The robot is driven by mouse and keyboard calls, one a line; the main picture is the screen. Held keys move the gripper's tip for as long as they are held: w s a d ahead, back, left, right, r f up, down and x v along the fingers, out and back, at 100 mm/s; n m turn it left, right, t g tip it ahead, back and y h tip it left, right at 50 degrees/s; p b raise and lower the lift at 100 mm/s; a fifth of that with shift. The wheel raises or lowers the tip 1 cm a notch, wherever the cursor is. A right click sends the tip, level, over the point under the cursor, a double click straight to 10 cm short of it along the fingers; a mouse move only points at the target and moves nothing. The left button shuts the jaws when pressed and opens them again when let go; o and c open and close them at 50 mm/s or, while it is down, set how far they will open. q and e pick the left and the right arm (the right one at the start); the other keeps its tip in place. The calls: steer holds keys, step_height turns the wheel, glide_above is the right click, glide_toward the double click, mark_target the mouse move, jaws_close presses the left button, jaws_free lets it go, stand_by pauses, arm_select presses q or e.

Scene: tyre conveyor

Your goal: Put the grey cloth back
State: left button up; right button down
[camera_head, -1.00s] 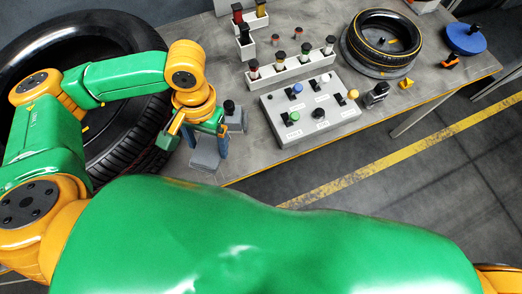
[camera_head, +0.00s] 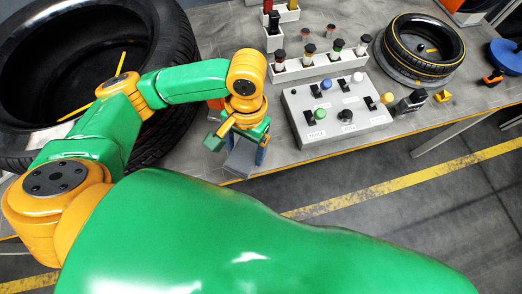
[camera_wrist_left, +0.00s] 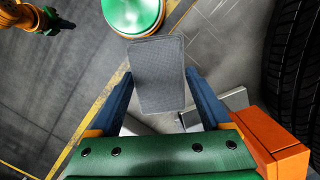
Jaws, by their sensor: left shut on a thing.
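My left gripper (camera_head: 245,148) is near the table's front edge, left of the button console. It is shut on the grey cloth (camera_wrist_left: 157,72). In the left wrist view the cloth is a flat grey rectangle between the blue fingers, extending beyond their tips. In the head view the cloth (camera_head: 240,160) shows as a small grey piece below the wrist, partly hidden by the gripper. What looks like my right gripper (camera_wrist_left: 52,20) shows at the top left of the wrist view, too small to read its jaws.
A grey console (camera_head: 338,122) with coloured buttons is right of the gripper. Behind it is a white rack (camera_head: 318,66) of several bottles. A small tyre (camera_head: 424,48) lies at the right. Floor (camera_head: 400,205) lies beyond the table edge.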

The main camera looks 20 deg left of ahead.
arm_select(q)
steer(key=w+f, duration=0.1)
steer(key=f, duration=0.1)
steer(key=w+d+f, duration=0.1)
steer(key=w+f, duration=0.1)
steer(key=w+d+f+b, duration=0.1)
steer(key=f, duration=0.1)
steer(key=shift+w+d+f, duration=0.1)
steer(key=shift+w+d, duration=0.1)
steer(key=shift+w, duration=0.15)
steer(key=shift+f, duration=1.4)
steer(key=shift+f, duration=0.15)
steer(key=o, duration=1.4)
steer(key=shift+c, duration=0.2)
step_height(320, 180, up, 12)
steer(key=w, duration=0.1)
steer(key=shift+w+d, duration=0.15)
steer(key=shift+w, duration=0.2)
